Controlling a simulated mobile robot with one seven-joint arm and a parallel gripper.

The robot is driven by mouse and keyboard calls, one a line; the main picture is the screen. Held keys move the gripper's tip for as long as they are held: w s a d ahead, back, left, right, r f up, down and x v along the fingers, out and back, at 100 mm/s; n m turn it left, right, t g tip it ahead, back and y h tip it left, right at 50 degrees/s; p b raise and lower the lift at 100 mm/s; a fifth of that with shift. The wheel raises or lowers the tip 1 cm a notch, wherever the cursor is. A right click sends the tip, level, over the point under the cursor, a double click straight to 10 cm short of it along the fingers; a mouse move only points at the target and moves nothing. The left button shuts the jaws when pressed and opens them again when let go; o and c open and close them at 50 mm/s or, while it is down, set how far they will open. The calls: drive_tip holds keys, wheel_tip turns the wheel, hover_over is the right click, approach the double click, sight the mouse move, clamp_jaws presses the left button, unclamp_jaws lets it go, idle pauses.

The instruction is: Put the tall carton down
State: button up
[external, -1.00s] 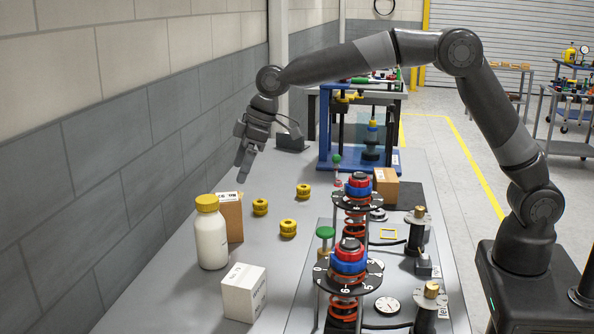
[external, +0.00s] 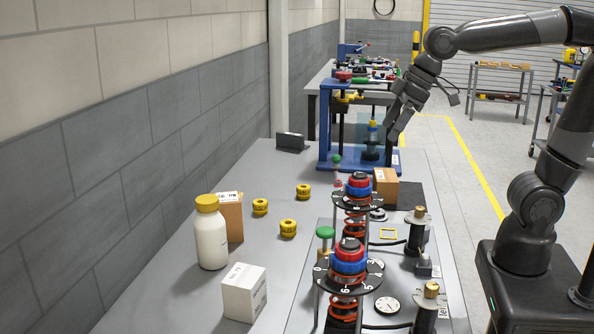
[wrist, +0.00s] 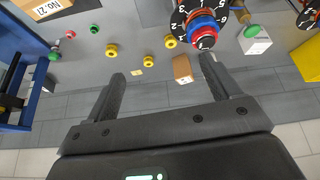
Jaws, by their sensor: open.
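The tall carton (external: 229,217) is brown with a white label at its top. It stands upright on the grey bench at the left, partly hidden behind a white bottle (external: 212,240) with a yellow cap. What looks like the same carton (wrist: 182,68) shows in the wrist view, beyond my fingers. My gripper (external: 393,134) is open and empty. In the external view it is well to the right of the carton, high up by the blue press frame. Both fingers stand apart in the wrist view (wrist: 162,68).
A white box (external: 244,292) stands in front of the bottle. Several yellow rings (external: 288,228) lie right of the carton. Red-and-blue spring stacks (external: 349,262) and a small brown box (external: 386,187) stand further right. The blue press frame (external: 325,128) is at the back.

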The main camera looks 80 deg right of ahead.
drive_tip(key=s+f, duration=0.2)
drive_tip(key=s, duration=0.4)
drive_tip(key=s+d+f+m, duration=0.1)
drive_tip(key=s+f, duration=0.2)
drive_tip(key=s, duration=0.4)
drive_tip(key=shift+d+f, duration=0.25)
drive_tip(key=shift+d, duration=0.05)
idle(0.4)
drive_tip(key=shift+o, duration=1.4)
drive_tip(key=shift+w+m, duration=0.25)
drive_tip(key=shift+m, duration=0.25)
drive_tip(key=shift+o, duration=0.6)
drive_tip(key=w+d+m, duration=0.2)
drive_tip(key=w+m, duration=0.1)
drive_tip(key=w, duration=0.1)
drive_tip(key=w+d+m+t+y, duration=0.1)
drive_tip(key=w+d+m, duration=0.1)
drive_tip(key=w+m, duration=0.2)
drive_tip(key=shift+w+d+f+m+t, duration=0.25)
drive_tip(key=shift+w+f+m+t, duration=0.1)
drive_tip(key=shift+w, duration=0.2)
drive_tip(key=w+d+f+m+t+h, duration=0.1)
drive_tip(key=w+d+m, duration=0.2)
drive_tip(key=d+m, duration=0.25)
drive_tip(key=w+d+f+m+t, duration=0.1)
drive_tip(key=w+d+m, duration=0.3)
drive_tip(key=d, duration=0.3)
drive_tip(key=x, duration=1)
drive_tip(key=shift+d+f, duration=0.2)
drive_tip(key=shift+d, duration=0.1)
